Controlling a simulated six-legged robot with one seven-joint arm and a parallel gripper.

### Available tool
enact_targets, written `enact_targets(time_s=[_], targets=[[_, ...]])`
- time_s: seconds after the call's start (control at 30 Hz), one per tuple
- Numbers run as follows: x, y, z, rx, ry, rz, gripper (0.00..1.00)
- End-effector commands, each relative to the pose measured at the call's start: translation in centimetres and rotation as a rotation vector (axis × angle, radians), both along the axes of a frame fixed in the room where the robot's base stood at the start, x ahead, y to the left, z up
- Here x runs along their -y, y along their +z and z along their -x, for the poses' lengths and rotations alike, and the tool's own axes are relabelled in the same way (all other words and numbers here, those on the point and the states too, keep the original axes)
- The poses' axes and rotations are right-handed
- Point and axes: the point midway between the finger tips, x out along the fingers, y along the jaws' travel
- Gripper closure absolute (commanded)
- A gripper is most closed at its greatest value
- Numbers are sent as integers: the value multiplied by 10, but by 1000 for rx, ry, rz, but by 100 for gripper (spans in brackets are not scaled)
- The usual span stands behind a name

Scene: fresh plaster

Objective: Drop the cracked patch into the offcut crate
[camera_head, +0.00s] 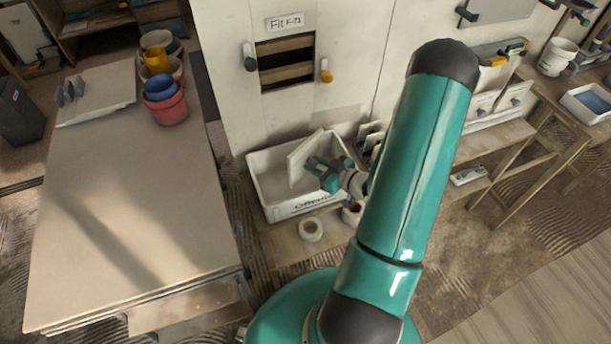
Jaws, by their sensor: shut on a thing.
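My gripper (318,172) is shut on a pale flat square patch (304,157), holding it tilted over the white offcut crate (291,207). The crate stands on a low wooden bench against the wall, with lettering on its front that is partly readable as "Offcuts". The patch appears at or just above the crate's rim; I cannot tell whether its lower edge touches the inside. Any crack on the patch is too small to make out. My green arm hides the area right of the crate.
A roll of tape (310,230) sits on the bench in front of the crate. Several pale panels stand right of the crate, partly behind my arm. A wide table (130,220) at left has stacked buckets (168,107). The wall has an opening labelled "Fit F-71" (285,22).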

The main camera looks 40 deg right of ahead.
Motion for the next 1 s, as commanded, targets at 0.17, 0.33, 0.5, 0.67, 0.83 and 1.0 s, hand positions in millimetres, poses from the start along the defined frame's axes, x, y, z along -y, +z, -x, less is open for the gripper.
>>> enact_targets(time_s=[0.17,0.33,0.5,0.67,0.83,1.0], targets=[[-1,0,-2,1,1,0,91],[-1,0,-3,1,1,0,46],[-1,0,-2,0,1,1,46],[0,0,0,-1,0,0,46],[5,5,18,-1,-2,1,46],[14,14,52,-1,-4,1,46]])
